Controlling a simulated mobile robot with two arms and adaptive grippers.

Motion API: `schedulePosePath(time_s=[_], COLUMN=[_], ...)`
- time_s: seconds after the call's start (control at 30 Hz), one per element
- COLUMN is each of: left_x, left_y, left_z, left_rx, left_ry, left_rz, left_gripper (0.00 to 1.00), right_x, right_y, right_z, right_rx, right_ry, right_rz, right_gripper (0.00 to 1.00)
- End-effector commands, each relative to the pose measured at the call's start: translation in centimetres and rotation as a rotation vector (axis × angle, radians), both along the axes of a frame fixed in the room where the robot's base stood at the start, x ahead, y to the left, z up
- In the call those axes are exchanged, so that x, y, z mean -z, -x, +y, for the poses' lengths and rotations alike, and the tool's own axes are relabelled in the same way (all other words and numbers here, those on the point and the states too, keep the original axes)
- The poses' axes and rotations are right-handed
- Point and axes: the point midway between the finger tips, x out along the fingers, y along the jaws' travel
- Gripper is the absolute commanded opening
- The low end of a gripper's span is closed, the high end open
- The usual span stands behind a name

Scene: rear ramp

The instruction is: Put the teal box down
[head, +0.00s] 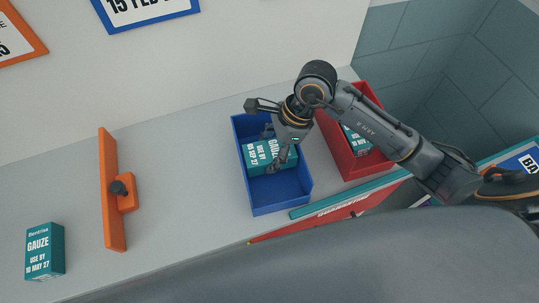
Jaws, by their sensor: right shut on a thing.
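A teal gauze box (256,154) with white lettering is inside the blue bin (281,199), in its middle part. My right gripper (273,150) reaches down over the bin from the right and is shut on this teal box. The gripper and wrist cover part of the box, and I cannot tell whether its underside touches the bin floor. Another teal gauze box (44,252) stands upright on the grey counter at the far left. A third teal box (357,141) lies in the red bin (375,165), partly behind my arm. My left gripper is out of view.
An orange divider (109,190) with a dark knob stands on the counter (185,190) left of the blue bin. The counter between them is clear. Framed date signs (145,10) hang on the back wall. A teal and red edge (345,201) runs along the front right.

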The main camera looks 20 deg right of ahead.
Motion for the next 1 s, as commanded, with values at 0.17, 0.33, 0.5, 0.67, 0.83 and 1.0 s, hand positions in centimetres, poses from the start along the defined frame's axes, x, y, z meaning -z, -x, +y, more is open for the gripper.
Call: schedulePosePath(time_s=[0.17, 0.33, 0.5, 0.67, 0.83, 1.0], left_x=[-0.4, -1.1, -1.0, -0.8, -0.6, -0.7], left_y=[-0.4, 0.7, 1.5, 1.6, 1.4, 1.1], left_z=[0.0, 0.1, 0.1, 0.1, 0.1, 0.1], left_rx=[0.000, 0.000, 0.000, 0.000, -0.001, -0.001], left_ry=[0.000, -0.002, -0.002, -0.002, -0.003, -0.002], left_rz=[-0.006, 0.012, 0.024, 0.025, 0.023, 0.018], left_gripper=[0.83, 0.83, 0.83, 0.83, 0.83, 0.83], right_x=[1.1, 3.5, 4.3, 4.4, 4.5, 4.5], right_y=[0.0, 0.1, 0.0, 0.0, 0.0, 0.0], right_z=[0.0, 0.0, 0.0, 0.0, 0.0, 0.0], right_rx=[0.001, 0.001, -0.001, -0.001, -0.001, -0.001], right_ry=[-0.001, -0.001, 0.000, 0.000, 0.001, 0.000], right_rz=[0.001, 0.003, -0.002, -0.002, -0.001, 0.000], right_gripper=[0.24, 0.24, 0.24, 0.24, 0.73, 0.83])
